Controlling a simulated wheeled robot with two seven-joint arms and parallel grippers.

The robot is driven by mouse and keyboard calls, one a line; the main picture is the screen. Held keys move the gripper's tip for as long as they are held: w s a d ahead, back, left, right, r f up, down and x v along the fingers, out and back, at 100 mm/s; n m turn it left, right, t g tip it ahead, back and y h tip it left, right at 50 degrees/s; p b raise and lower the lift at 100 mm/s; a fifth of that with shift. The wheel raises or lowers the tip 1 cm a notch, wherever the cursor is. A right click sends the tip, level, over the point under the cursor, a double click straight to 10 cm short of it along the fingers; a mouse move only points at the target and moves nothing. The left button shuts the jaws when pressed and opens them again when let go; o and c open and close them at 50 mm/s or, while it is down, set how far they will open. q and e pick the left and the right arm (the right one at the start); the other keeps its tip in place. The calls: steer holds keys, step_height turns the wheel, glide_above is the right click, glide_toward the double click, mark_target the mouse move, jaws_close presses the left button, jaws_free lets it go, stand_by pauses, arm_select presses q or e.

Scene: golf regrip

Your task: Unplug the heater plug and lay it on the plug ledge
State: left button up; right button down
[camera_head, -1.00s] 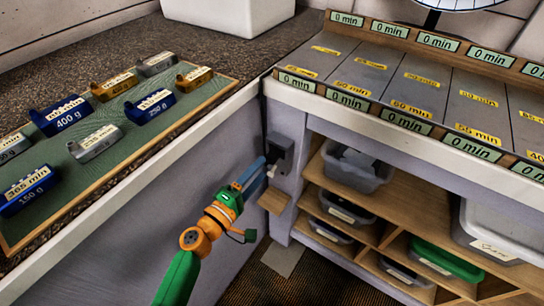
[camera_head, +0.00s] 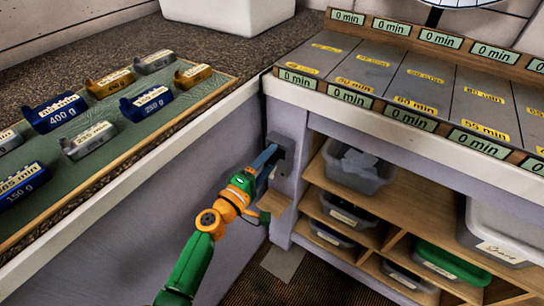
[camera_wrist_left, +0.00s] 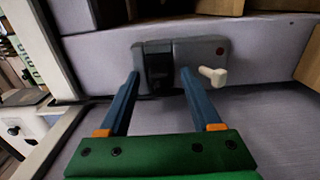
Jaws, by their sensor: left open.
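The dark grey heater plug (camera_wrist_left: 156,66) sits in a grey socket box (camera_wrist_left: 200,48) on the pale panel, with a red dot on the box. In the head view the socket box (camera_head: 283,145) is at the corner under the counters, partly hidden by my gripper. My left gripper (camera_wrist_left: 160,76) is open, its blue fingertips on either side of the plug; I cannot tell whether they touch it. It also shows in the head view (camera_head: 271,156). A pale peg (camera_wrist_left: 212,76) sticks out beside the right finger. The wooden plug ledge (camera_head: 274,204) is bare below the socket. My right gripper is not in view.
The left counter's white edge (camera_head: 136,181) and the right counter's front edge (camera_head: 361,118) meet above the socket. Wooden shelves (camera_head: 400,192) with grey bins (camera_head: 352,175) stand to the right. A green tray (camera_head: 33,171) of labelled weights lies on the left counter.

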arm_select(q)
steer(key=shift+c, duration=0.2)
stand_by(0.7)
jaws_close()
stand_by(0.8)
steer(key=shift+s+a, duration=0.1)
stand_by(0.5)
steer(key=shift+p+v, duration=0.4)
steer(key=shift+v, duration=2.45)
